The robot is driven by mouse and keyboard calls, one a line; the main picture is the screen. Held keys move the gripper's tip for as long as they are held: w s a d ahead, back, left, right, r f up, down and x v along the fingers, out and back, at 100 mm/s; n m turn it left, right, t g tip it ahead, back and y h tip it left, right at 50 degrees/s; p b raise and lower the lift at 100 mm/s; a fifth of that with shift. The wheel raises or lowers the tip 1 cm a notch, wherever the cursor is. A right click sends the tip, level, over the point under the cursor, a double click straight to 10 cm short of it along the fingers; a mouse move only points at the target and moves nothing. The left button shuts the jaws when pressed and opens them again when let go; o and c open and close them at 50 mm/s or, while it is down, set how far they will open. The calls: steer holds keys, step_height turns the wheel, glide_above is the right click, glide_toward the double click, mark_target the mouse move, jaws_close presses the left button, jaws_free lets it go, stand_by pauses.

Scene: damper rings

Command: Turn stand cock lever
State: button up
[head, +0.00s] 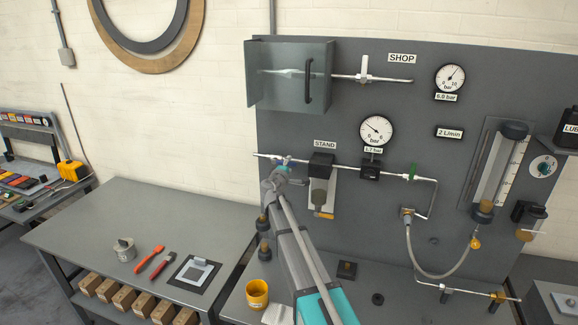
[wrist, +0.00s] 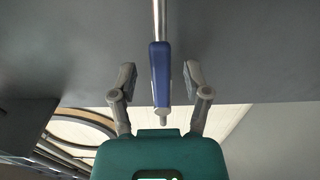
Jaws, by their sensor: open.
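The stand cock lever is a blue lever (wrist: 161,73) on a silver pipe in the wrist view. It lies between the two fingers of my gripper (wrist: 160,78), with a visible gap on each side. My gripper is open and holds nothing. In the head view, my gripper (head: 283,172) is at the left end of the thin pipe (head: 340,166) by the STAND label (head: 325,144).
A dark board carries a gauge (head: 376,130), a green lever (head: 413,171) and a clear cover (head: 290,75) over the upper pipe. A hose (head: 415,262) hangs lower right. The left bench (head: 150,215) holds pliers (head: 150,258) and a metal pot (head: 123,250).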

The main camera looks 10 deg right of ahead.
steer(key=shift+s+a, duration=0.15)
steer(key=shift+s, duration=0.15)
stand_by(0.4)
steer(key=v, duration=0.6)
stand_by(0.5)
steer(key=s+d+f+m+g+b, duration=0.3)
steer(key=s+f+m+g, duration=0.2)
steer(key=s+f, duration=0.4)
steer(key=s+d+f+m+g+b, duration=0.3)
steer(key=s+d+f+m+g, duration=0.1)
steer(key=s+f, duration=0.4)
steer(key=s+a+f+m+g+y+b, duration=0.1)
steer(key=s+a+f+g+y+b, duration=0.1)
steer(key=s+f, duration=0.4)
steer(key=s+a+f+m+g+y+b, duration=0.2)
steer(key=s+a+f+y, duration=0.4)
steer(key=s, duration=0.7)
steer(key=g+y+b, duration=0.1)
steer(key=g, duration=0.1)
steer(key=shift+s+a+f+g, duration=0.25)
steer(key=shift+s+f+g, duration=0.05)
steer(key=shift+s+f, duration=0.1)
